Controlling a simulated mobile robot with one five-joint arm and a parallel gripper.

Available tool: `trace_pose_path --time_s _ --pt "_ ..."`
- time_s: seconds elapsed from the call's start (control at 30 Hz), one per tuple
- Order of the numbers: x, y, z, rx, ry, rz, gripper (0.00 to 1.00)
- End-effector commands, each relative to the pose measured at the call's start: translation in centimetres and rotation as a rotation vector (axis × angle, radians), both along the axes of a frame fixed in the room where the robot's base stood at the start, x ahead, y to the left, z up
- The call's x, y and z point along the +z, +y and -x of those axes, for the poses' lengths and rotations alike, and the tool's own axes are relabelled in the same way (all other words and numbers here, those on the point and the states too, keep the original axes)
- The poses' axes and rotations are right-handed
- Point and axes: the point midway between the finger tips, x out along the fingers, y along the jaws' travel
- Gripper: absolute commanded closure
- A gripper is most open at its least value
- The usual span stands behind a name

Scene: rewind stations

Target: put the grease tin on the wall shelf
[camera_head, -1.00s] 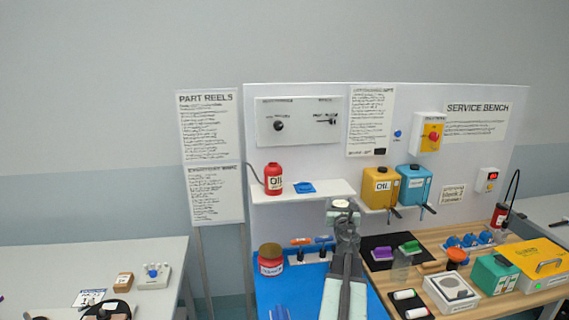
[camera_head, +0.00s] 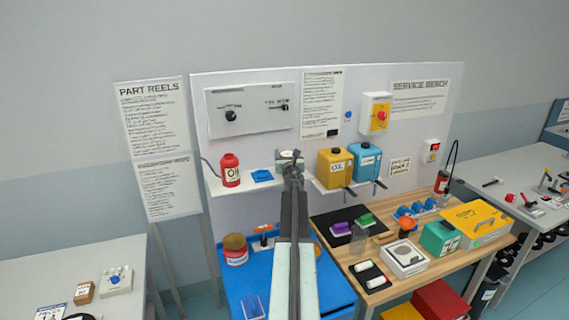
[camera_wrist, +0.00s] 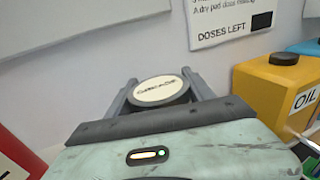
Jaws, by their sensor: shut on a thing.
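My gripper (camera_head: 290,157) is shut on a round, flat tin, which I take to be the grease tin (camera_wrist: 158,91). In the wrist view its cream top with dark lettering faces up between the two fingers; the lettering is too small to read surely. In the head view the tin is a small dark-rimmed disc at the end of my arm. The white wall shelf (camera_head: 216,190) is on the back panel. My gripper is in front of or over its right end, slightly higher in the picture; the exact gap cannot be told. My arm hides that end.
Yellow (camera_head: 335,168) and blue (camera_head: 366,162) jugs stand to the right.

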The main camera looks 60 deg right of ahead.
Motion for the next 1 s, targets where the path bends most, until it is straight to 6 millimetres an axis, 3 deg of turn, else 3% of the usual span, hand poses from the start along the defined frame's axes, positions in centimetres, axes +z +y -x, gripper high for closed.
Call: trace_pose_path --time_s 0.27,0.4,0.5,0.87,0.9,0.93,1.0 --pt "-0.1 -1.1 -0.9 0.001 0.0 0.0 0.9" --pt "-3.1 -1.1 -0.9 0.001 0.0 0.0 0.9" --pt "-4.1 -1.1 -0.9 0.002 0.0 0.0 0.9" --pt "-4.1 -1.0 -0.9 0.003 0.0 0.0 0.9" --pt "-3.9 -1.0 -0.9 0.003 0.0 0.0 0.28" --pt "-3.9 -1.0 -1.0 0.003 0.0 0.0 0.19" --pt "-3.9 -1.0 -1.0 0.003 0.0 0.0 0.17"
